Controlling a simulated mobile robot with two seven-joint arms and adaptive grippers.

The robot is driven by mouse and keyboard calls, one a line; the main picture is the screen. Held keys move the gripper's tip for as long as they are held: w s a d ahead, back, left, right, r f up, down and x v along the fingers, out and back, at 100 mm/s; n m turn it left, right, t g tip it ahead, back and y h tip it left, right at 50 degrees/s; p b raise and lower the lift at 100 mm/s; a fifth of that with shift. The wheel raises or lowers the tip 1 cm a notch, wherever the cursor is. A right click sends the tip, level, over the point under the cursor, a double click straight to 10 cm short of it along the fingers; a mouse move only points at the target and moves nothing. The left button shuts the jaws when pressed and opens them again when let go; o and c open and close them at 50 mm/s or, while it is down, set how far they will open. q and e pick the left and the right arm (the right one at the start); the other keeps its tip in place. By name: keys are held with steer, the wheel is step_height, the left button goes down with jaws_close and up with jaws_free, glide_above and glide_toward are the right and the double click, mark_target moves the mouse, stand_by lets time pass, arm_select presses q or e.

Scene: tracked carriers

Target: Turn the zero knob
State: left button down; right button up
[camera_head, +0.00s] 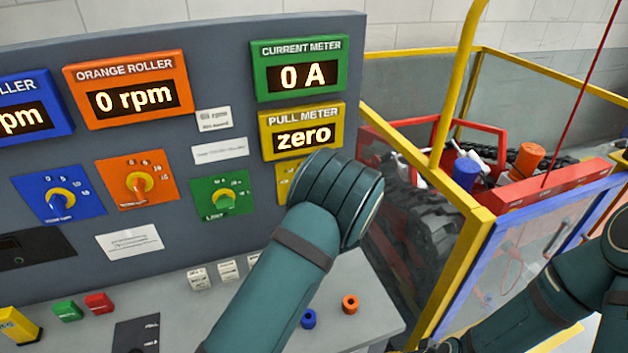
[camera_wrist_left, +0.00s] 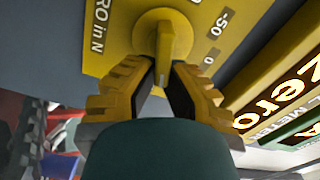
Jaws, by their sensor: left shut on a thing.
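The zero knob (camera_wrist_left: 165,38) is a yellow round knob with a raised grip bar, on a yellow panel lettered "ZERO in N" with marks "-50" and "0". My left gripper (camera_wrist_left: 165,72) is shut on the knob's bar, one yellow finger on each side. In the head view my left wrist covers the knob and the fingers; only an edge of its yellow panel (camera_head: 283,182) shows. The yellow pull meter (camera_head: 302,132) above it reads "zero". My right arm shows at the lower right; its gripper is not visible.
Blue, orange (camera_head: 138,182) and green (camera_head: 222,198) knob panels sit left of my left arm. The current meter (camera_head: 299,70) reads 0 A, the orange roller display (camera_head: 129,91) 0 rpm. A yellow-framed enclosure (camera_head: 468,262) stands close on the right. Blue and orange rings lie on the desk (camera_head: 352,328).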

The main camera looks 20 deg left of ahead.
arm_select(q)
steer(key=shift+f+m, duration=0.1)
steer(key=shift+m, duration=0.3)
steer(key=c, duration=1)
jaws_free()
steer(key=shift+w, duration=0.1)
steer(key=v, duration=1.2)
